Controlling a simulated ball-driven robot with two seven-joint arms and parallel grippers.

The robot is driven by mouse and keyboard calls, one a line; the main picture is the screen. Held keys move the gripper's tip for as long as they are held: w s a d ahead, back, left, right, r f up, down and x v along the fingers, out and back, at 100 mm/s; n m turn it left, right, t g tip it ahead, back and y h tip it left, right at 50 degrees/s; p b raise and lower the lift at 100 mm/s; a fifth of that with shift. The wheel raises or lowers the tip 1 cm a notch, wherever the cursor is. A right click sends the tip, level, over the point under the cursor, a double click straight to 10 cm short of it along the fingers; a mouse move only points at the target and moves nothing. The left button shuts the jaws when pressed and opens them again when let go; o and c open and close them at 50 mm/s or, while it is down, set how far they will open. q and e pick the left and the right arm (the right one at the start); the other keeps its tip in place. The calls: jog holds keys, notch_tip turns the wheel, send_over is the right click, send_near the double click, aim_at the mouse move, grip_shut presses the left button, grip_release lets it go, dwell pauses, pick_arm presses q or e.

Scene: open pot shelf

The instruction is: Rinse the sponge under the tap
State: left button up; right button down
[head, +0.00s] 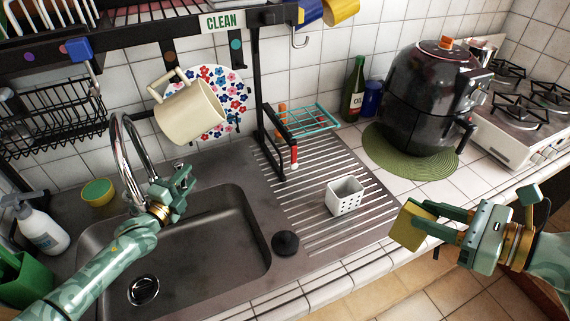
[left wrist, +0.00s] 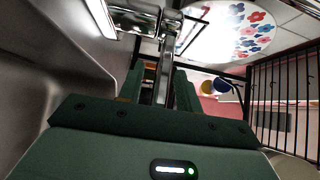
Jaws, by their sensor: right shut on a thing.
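The yellow sponge (head: 411,226) is in my right gripper (head: 425,222), which is shut on it, in front of the counter's right part, away from the sink. The chrome tap (head: 122,150) arches over the back left of the sink (head: 215,262). I see no water running. My left gripper (head: 182,181) is beside the tap, above the sink's back edge. In the left wrist view, its fingers (left wrist: 160,92) stand apart on both sides of a slim metal lever (left wrist: 165,72). Its lower end is hidden between the fingers.
A soap bottle (head: 42,230) stands at left. A black air fryer (head: 425,100) stands at the back right.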

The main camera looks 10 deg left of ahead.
pick_arm(q)
jog(key=shift+w+d, duration=0.1)
jog(key=shift+w, duration=0.2)
